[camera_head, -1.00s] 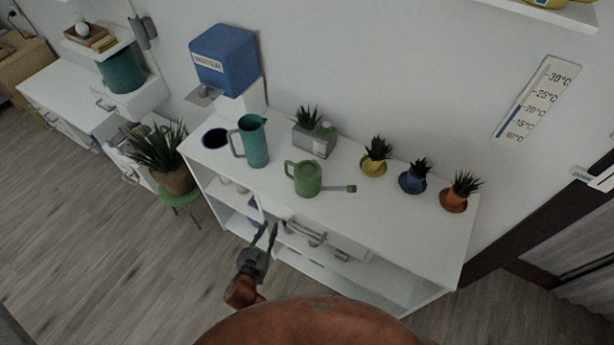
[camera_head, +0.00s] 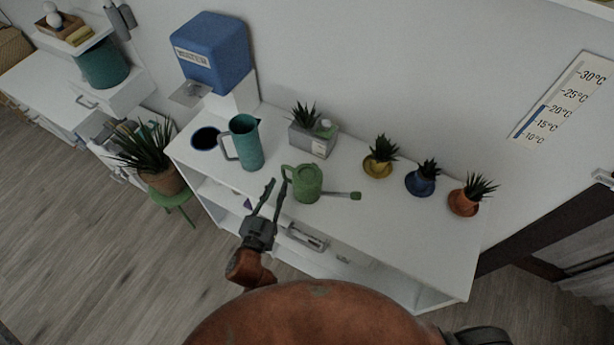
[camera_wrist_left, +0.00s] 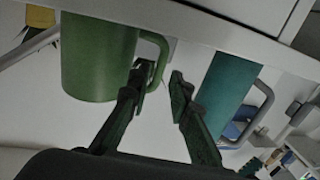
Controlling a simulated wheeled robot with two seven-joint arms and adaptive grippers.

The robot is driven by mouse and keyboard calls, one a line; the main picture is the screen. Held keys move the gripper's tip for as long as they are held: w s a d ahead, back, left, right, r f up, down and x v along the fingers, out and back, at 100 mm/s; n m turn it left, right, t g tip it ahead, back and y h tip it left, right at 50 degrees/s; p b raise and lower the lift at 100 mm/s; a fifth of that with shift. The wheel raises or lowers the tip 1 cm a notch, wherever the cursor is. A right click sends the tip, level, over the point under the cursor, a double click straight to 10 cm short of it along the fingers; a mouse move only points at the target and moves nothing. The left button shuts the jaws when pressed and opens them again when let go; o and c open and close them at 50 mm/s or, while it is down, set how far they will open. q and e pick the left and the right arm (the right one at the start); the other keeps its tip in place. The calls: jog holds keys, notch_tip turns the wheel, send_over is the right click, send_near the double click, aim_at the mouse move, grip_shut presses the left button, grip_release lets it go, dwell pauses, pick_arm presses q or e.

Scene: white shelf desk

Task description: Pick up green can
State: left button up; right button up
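The green can (camera_head: 307,184) is a watering can standing upright on the white shelf desk. Its spout points right and its handle is on the left. My left gripper (camera_head: 276,186) is open and empty, with its fingertips at the desk's front edge, close to the handle. In the left wrist view the can (camera_wrist_left: 95,60) appears tipped over by the camera angle. One finger of the gripper (camera_wrist_left: 160,80) overlaps the handle there, and the other is apart from it. I cannot tell whether they touch. My right gripper is not in view.
A teal pitcher (camera_head: 246,143) stands left of the can, with a blue-rimmed bowl (camera_head: 205,138) beyond it. A grey planter (camera_head: 313,139) is behind. Small yellow (camera_head: 379,167), blue (camera_head: 420,182) and orange (camera_head: 463,202) pots stand right. The front right desktop is clear.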

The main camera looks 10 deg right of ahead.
aim_at(283, 174)
pick_arm(q)
jog(key=b+x, duration=0.1)
jog(key=x, duration=0.2)
jog(key=shift+w+d, duration=0.1)
jog(key=shift+w, duration=0.25)
jog(key=shift+x, duration=1.05)
jog(key=shift+w+d, duration=0.15)
jog(key=shift+w, duration=0.05)
jog(key=shift+c, duration=0.3)
grip_shut()
jog(key=shift+r, duration=0.2)
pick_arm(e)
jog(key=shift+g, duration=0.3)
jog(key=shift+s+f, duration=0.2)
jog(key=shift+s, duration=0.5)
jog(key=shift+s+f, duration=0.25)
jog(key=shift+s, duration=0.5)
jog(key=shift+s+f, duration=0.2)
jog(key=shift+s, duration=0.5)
